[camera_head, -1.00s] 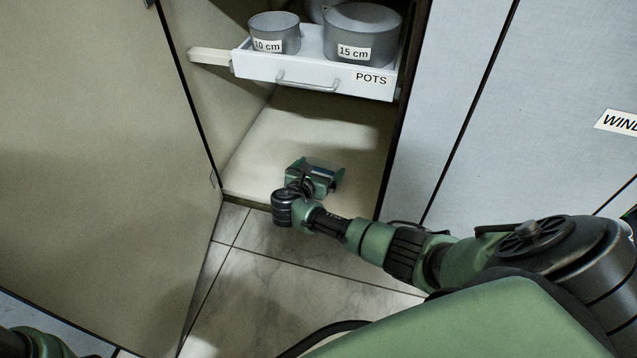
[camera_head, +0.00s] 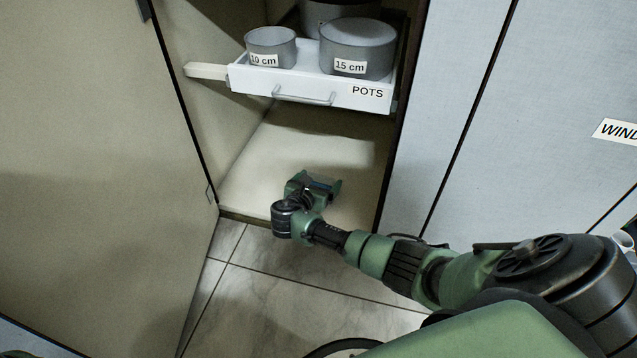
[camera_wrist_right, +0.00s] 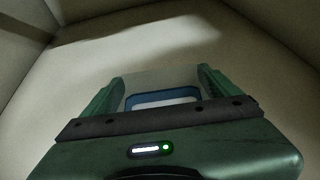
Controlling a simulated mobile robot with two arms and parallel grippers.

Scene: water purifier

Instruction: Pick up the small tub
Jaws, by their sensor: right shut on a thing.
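My right gripper (camera_head: 324,187) reaches low into the open cabinet, just over its bottom board (camera_head: 255,180). In the right wrist view the two green fingers (camera_wrist_right: 160,90) are on either side of the small tub (camera_wrist_right: 161,97), shut on it. The tub shows as a pale, see-through shape with a blue edge and a whitish middle; its lower part is hidden by the gripper body. In the head view only a bit of blue shows between the fingers. I cannot tell whether the tub touches the board. My left gripper is not in view.
Above the gripper, a white drawer (camera_head: 290,89) labelled POTS is pulled out, holding a 10 cm pot (camera_head: 270,44), a 15 cm pot (camera_head: 357,50) and another pot behind. The cabinet door (camera_head: 80,170) stands open on the left; a closed grey panel (camera_head: 540,110) is on the right.

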